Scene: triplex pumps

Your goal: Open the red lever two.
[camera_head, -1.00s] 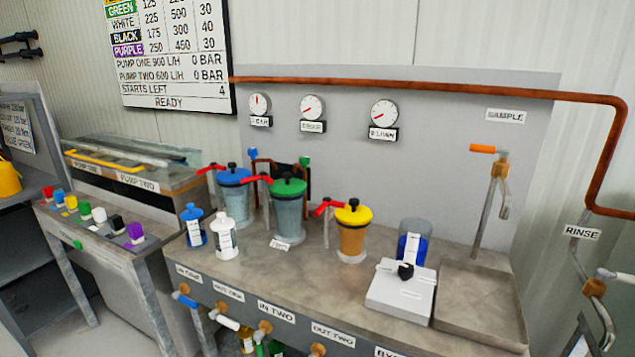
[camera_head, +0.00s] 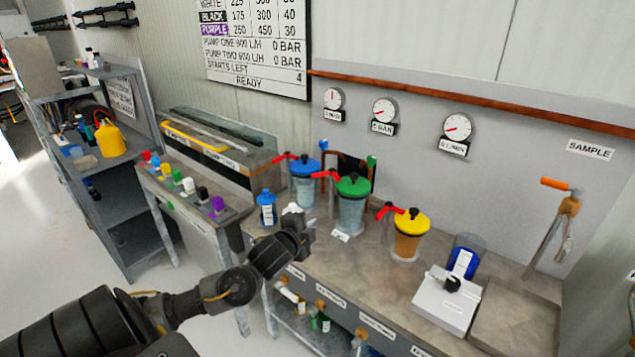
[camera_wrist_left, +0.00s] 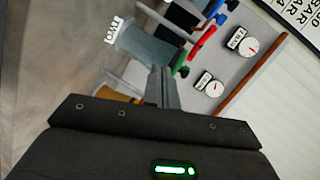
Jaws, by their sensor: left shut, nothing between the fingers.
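Three red levers stand on the bench, each at the left of a lidded vessel. The middle red lever (camera_head: 325,175) is beside the green-lidded vessel (camera_head: 351,210), which has a small white label at its foot. In the left wrist view a label (camera_wrist_left: 114,29) reading TWO lies by a grey vessel (camera_wrist_left: 150,45), and a red lever (camera_wrist_left: 203,43) shows beyond it. My left gripper (camera_head: 303,228) is shut and empty, above the bench's front left, in front of and apart from the levers. Its fingers (camera_wrist_left: 160,88) point toward the vessels in the wrist view. My right gripper is not visible.
A blue-lidded vessel (camera_head: 304,185) and a yellow-lidded vessel (camera_head: 409,236) flank the green one. A white device (camera_head: 448,300) sits at right.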

